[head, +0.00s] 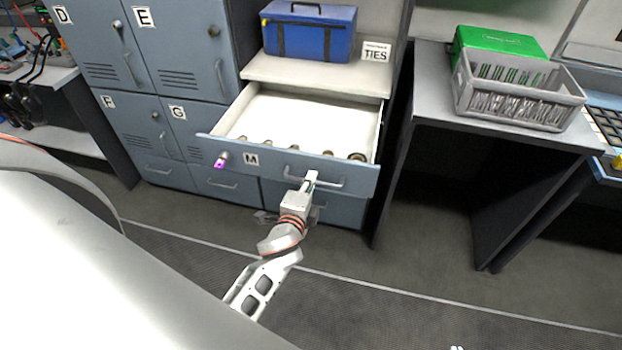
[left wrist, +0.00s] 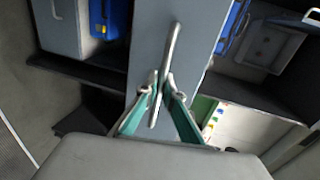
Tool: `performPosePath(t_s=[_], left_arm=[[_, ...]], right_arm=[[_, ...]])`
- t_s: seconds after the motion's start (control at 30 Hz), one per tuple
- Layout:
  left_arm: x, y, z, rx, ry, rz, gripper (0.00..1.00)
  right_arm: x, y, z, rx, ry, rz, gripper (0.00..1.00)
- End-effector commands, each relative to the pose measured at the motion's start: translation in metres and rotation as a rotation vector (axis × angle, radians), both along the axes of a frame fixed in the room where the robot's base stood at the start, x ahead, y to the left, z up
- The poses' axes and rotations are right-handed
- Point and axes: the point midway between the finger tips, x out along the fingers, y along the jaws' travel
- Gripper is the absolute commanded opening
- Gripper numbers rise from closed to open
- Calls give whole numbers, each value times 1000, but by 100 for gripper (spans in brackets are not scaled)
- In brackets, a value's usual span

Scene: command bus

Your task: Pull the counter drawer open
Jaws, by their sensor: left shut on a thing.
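The counter drawer (head: 275,166) is blue-grey, carries the letter M, and stands pulled out from the counter in the head view. Its white inside shows, with several small round brownish items along the front. Its bar handle (head: 328,183) runs across the front face. My left gripper (head: 311,178) is shut on this handle. In the left wrist view, the gripper's green-edged fingers (left wrist: 160,100) close around the handle (left wrist: 172,50). My right gripper is in neither view.
A blue toolbox (head: 308,35) and a TIES sign stand on the counter top (head: 315,73). Lettered lockers (head: 175,45) stand to the left. A grey crate (head: 518,97) and a green box (head: 497,42) rest on the right-hand table. Open floor lies in front.

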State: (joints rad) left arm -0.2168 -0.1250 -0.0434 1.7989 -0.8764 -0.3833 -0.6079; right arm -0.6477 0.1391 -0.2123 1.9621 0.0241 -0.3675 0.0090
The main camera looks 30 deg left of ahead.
Motion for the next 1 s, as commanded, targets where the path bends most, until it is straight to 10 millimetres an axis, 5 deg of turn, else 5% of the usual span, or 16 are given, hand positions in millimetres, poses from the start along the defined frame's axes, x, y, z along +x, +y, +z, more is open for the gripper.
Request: performPosePath(t_s=[0.1,0.13,0.53,1.0], left_arm=[[0,0,0,0,0,0,0],[0,0,0,0,0,0,14],[-4,-1,0,-1,1,-1,14],[-65,-16,13,-2,1,0,14]], right_arm=[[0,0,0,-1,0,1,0],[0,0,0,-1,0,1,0],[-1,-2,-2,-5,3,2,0],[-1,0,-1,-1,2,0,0]])
